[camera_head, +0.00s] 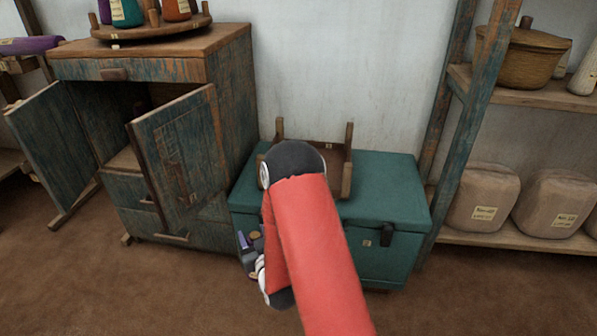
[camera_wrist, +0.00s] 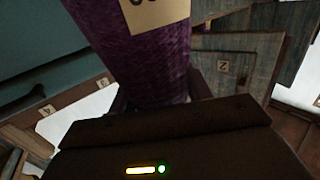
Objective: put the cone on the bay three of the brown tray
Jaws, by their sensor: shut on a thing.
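The purple, textured cone (camera_wrist: 130,50) with a cream label fills the upper middle of the wrist view. My gripper (camera_wrist: 158,98) is shut on it, and its far end runs out of the frame. In the head view my red arm hides most of my gripper, and a small purple piece shows beside the arm's lower left. The brown wooden tray (camera_head: 346,172), with upright posts, lies on the teal chest. My arm covers its front left part, and I cannot make out its bay numbers in the head view.
The teal chest (camera_head: 390,190) has some free lid to the right of the tray. A worn cabinet (camera_head: 220,60) with open doors stands left, a turntable (camera_head: 150,28) with several cones on top. A shelf (camera_head: 510,238) with wrapped bundles stands right.

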